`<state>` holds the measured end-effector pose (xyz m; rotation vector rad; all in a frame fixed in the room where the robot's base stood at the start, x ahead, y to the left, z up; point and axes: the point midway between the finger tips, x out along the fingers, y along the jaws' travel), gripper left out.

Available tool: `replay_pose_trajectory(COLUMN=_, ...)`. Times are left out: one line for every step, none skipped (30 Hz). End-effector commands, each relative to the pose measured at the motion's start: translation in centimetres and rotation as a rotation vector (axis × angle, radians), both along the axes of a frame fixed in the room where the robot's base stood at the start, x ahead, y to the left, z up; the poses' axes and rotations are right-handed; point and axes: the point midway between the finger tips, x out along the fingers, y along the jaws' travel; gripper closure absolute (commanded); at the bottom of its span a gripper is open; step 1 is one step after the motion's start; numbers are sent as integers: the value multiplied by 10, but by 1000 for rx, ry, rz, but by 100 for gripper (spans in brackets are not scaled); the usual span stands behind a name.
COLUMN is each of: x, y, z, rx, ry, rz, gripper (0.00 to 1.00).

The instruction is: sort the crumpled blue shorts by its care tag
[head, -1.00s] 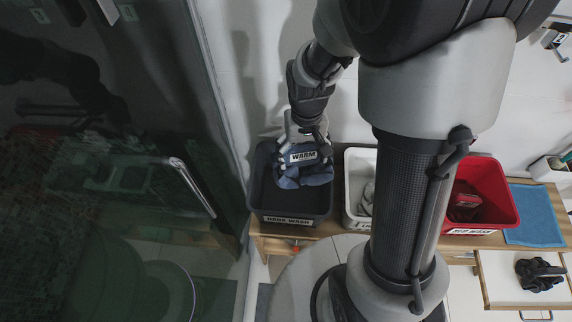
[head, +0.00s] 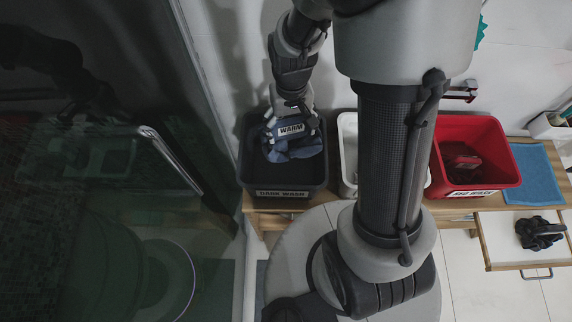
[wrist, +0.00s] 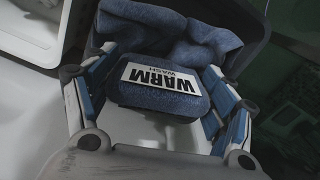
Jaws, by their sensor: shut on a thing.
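The crumpled blue shorts (head: 292,149) hang in my gripper (head: 291,121) at the opening of the dark grey bin (head: 283,181), labelled DARK WASH. I cannot tell whether the cloth touches the bin's inside.
A white bin (head: 348,160) stands right of the dark bin, partly hidden by my column. A red bin (head: 465,191) with red cloth inside stands farther right, beside a blue mat (head: 534,175). Dark cloth (head: 534,233) lies on a white drawer or tray. Dark glass with a handle (head: 171,160) fills the left.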

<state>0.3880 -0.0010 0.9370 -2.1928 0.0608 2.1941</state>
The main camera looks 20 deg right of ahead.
Motion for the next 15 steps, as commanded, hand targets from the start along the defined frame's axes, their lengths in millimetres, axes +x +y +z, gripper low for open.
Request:
replay_pose_trajectory(x=0, y=0, z=1, rx=0, ry=-1, rz=0, gripper=54)
replay_pose_trajectory(x=0, y=0, z=1, rx=0, ry=-1, rz=0, gripper=54)
replay_pose_trajectory(x=0, y=0, z=1, rx=0, ry=-1, rz=0, gripper=54)
replay_pose_trajectory(x=0, y=0, z=1, rx=0, ry=-1, rz=0, gripper=54)
replay_pose_trajectory(x=0, y=0, z=1, rx=0, ry=-1, rz=0, gripper=22)
replay_pose_trajectory(x=0, y=0, z=1, rx=0, ry=-1, rz=0, gripper=19)
replay_pose_trajectory(x=0, y=0, z=1, rx=0, ry=-1, rz=0, gripper=17)
replay_pose_trajectory(x=0, y=0, z=1, rx=0, ry=-1, rz=0, gripper=15)
replay_pose_trajectory(x=0, y=0, z=1, rx=0, ry=-1, rz=0, gripper=12)
replay_pose_trajectory(x=0, y=0, z=1, rx=0, ry=-1, rz=0, gripper=10)
replay_pose_trajectory(x=0, y=0, z=1, rx=0, ry=-1, rz=0, gripper=8)
replay_pose_trajectory(x=0, y=0, z=1, rx=0, ry=-1, rz=0, gripper=6)
replay_pose_trajectory(x=0, y=0, z=1, rx=0, ry=-1, rz=0, gripper=4)
replay_pose_trajectory(x=0, y=0, z=1, rx=0, ry=-1, rz=0, gripper=2)
replay_pose_trajectory(x=0, y=0, z=1, rx=0, ry=-1, rz=0, gripper=0)
